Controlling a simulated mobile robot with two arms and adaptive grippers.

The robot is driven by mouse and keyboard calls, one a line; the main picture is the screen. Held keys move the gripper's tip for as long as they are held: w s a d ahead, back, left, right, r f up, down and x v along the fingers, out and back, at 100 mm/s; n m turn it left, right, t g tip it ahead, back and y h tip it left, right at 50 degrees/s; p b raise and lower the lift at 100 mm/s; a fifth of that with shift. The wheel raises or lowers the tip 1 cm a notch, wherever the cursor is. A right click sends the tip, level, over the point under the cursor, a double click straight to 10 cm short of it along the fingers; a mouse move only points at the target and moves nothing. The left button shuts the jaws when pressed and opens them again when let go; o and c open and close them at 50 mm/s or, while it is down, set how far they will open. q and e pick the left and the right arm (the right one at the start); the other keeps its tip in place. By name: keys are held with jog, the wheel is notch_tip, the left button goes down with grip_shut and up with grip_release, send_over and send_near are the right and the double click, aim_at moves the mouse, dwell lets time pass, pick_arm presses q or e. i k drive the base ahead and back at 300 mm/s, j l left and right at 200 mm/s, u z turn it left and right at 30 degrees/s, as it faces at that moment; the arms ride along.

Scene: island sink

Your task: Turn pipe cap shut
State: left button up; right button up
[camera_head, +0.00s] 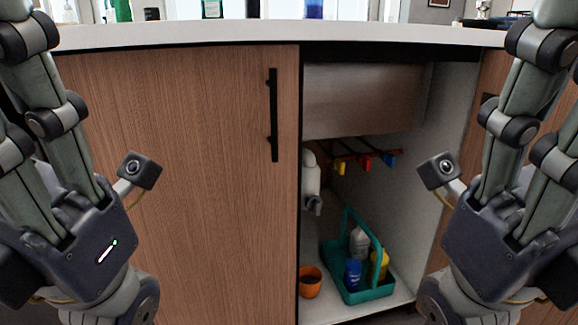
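Inside the open right half of the under-sink cabinet, a white upright pipe (311,180) hangs beside the inner edge of the closed door. A small grey fitting (313,204) sits at its lower end and may be the pipe cap; its exact shape and how far it is turned are too small to tell. My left gripper (95,250) is at the lower left, in front of the closed door. My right gripper (490,250) is at the lower right, in front of the cabinet's right side. Both are well apart from the pipe, and their fingertips cannot be made out.
Yellow, red and blue valve handles (364,162) hang below the sink basin (362,100). A teal caddy (366,294) with bottles and an orange cup (310,282) stand on the cabinet floor. The closed wooden door (180,180) has a black handle (273,115). The countertop (270,33) overhangs above.

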aim_at(314, 204)
jog(key=l+u, duration=0.25)
jog(key=l, duration=0.4)
jog(key=l+u, duration=0.25)
jog(key=l, duration=0.4)
